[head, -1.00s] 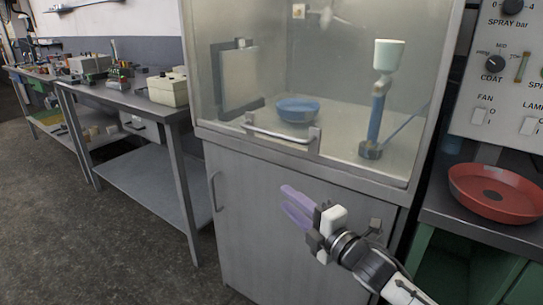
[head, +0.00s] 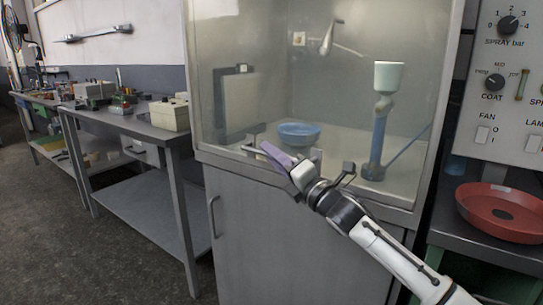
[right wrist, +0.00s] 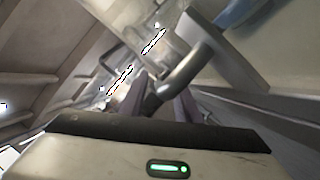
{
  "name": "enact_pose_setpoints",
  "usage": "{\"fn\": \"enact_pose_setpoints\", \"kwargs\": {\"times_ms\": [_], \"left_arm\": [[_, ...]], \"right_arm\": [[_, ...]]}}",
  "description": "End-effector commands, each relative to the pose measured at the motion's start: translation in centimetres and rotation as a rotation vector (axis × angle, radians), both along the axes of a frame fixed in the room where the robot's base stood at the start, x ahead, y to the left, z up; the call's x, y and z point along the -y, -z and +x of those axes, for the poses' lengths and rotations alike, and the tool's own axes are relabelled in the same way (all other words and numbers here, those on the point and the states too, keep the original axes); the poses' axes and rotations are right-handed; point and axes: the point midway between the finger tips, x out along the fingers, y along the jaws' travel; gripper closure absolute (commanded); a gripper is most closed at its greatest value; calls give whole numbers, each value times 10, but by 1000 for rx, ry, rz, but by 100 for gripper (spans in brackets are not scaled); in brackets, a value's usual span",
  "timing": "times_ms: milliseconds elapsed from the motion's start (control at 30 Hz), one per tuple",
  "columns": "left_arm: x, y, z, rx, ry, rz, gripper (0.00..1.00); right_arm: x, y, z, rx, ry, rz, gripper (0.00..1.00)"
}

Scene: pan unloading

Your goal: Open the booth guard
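The booth guard (head: 345,110) is the clear front panel of the grey spray booth, and it is down over the opening. Its metal bar handle (head: 252,134) runs along the panel's lower edge; its middle is partly hidden behind my right gripper. My right gripper (head: 279,156), with purple fingers, is at this handle in the head view. In the right wrist view the handle (right wrist: 185,72) reaches in between the two fingers, which stand apart; I cannot tell whether they touch it. My left gripper is not in view.
Behind the guard are a blue bowl (head: 298,133) and a blue stand with a pale cup (head: 389,76). A cabinet door (head: 245,235) is below. A red dish (head: 500,208) and control panel (head: 510,90) are at right, and a workbench (head: 150,132) at left.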

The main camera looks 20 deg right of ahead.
Motion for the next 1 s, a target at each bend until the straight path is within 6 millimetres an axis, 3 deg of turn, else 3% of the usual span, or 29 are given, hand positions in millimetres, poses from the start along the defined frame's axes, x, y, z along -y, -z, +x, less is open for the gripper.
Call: {"fn": "enact_pose_setpoints", "kwargs": {"times_ms": [400, 600, 867, 1000], "left_arm": [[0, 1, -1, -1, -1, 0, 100], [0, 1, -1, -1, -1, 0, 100], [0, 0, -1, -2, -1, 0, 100], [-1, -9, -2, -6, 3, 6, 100]], "right_arm": [[-3, -1, 8, 0, -1, 0, 71], [-3, -1, 7, -1, -1, 1, 100], [-2, -3, 6, 0, 0, 0, 100], [0, -15, -1, 2, 2, -1, 100]]}}
